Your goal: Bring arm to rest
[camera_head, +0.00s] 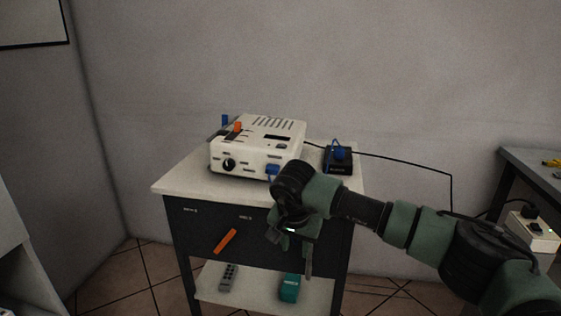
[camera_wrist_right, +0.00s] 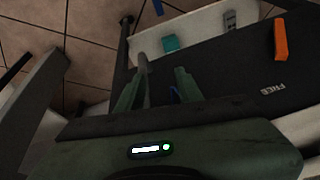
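My right arm reaches in from the right in the head view, bent downward at the wrist. My right gripper (camera_head: 300,252) hangs in front of the cart's dark front, below the tabletop edge. In the right wrist view its two green fingers (camera_wrist_right: 160,78) stand apart, with a grey rod-like shape and a bit of blue visible between or behind them. I see nothing clearly held. My left gripper is in neither view.
The cart (camera_head: 172,186) carries a white device (camera_head: 250,148) and a dark box with a blue plug (camera_head: 339,158). An orange handle (camera_head: 226,241) is on its front. A teal item (camera_head: 290,287) and a grey strip (camera_head: 228,277) lie on its lower shelf. A white socket box (camera_head: 533,232) is at right.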

